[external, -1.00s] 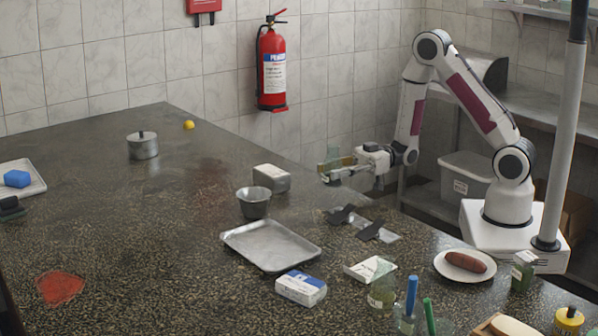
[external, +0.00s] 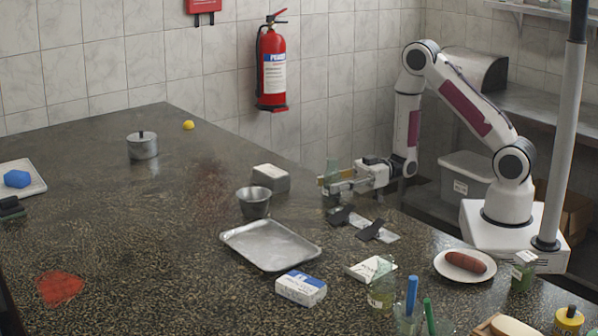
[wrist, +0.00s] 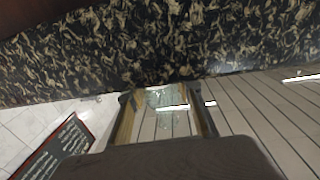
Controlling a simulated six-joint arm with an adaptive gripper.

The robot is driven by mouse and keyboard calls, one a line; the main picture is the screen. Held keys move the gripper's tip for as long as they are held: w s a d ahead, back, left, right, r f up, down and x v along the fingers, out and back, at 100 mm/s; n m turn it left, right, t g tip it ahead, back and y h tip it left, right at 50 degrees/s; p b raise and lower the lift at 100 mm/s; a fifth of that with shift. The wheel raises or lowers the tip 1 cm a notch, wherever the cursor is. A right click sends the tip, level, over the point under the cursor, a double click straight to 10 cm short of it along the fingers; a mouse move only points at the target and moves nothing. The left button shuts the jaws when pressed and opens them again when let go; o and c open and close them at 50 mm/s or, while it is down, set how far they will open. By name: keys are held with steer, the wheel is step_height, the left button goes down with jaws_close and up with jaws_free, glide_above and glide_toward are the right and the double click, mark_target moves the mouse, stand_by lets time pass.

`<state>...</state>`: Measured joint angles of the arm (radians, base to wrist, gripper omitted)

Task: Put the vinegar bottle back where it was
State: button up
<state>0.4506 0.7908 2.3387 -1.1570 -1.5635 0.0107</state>
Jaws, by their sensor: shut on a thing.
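A clear, greenish glass bottle, which looks like the vinegar bottle (external: 333,167), is upright between the fingers of my gripper (external: 335,184). The gripper is shut on it at the right edge of the dark speckled counter (external: 200,220). In the wrist view the bottle (wrist: 166,97) shows between the two finger pads, with the counter edge above it in the picture. I cannot tell whether its base touches the counter.
Black pieces on a pale strip (external: 392,236) lie just in front of the gripper. A grey block (external: 270,178), a metal cup (external: 254,203) and a metal tray (external: 270,245) stand to the left. A plate with a sausage (external: 465,264) and a green bottle (external: 523,272) are front right.

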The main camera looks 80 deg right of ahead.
steer(key=shift+f, duration=0.1)
steer(key=o, duration=1.3)
steer(key=shift+c, duration=0.2)
steer(key=v, duration=1.2)
steer(key=shift+w, duration=0.1)
